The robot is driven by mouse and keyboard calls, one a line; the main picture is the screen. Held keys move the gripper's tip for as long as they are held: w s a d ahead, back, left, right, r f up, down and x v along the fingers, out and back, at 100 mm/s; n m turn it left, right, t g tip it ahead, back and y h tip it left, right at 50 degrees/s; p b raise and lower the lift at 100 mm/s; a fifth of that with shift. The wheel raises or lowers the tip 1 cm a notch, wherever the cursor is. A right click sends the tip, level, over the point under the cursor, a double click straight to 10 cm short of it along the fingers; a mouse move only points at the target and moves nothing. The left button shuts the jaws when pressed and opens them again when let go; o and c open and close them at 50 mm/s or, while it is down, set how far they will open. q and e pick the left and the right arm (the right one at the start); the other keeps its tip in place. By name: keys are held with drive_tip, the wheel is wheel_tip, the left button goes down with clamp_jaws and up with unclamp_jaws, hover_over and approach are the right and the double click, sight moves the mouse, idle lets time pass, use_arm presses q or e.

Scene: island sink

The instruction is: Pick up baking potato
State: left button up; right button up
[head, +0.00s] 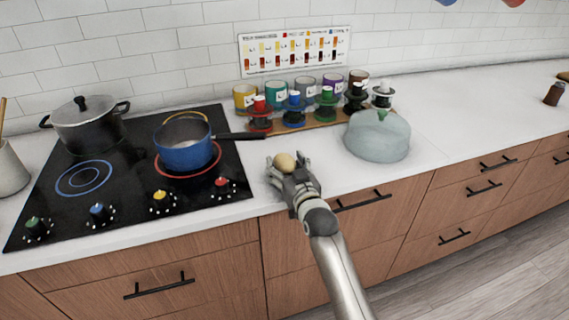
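The baking potato (285,162) is a small tan, rounded thing at the front part of the white counter, just right of the cooktop. My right gripper (286,164) comes in from below and is at the potato. Its fingers look spread, one to the left and one to the right of the potato. The lower part of the potato is hidden by the gripper, and I cannot tell whether the fingers touch it. My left gripper is not in view.
A black cooktop (118,200) holds a blue pot (185,155) whose handle reaches toward the potato, and a lidded grey pot (88,128). A glass dome (377,140) stands to the right. Colored cups and small jars stand behind. The counter at far right is mostly clear.

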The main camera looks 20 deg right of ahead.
drive_tip(key=c, duration=0.8)
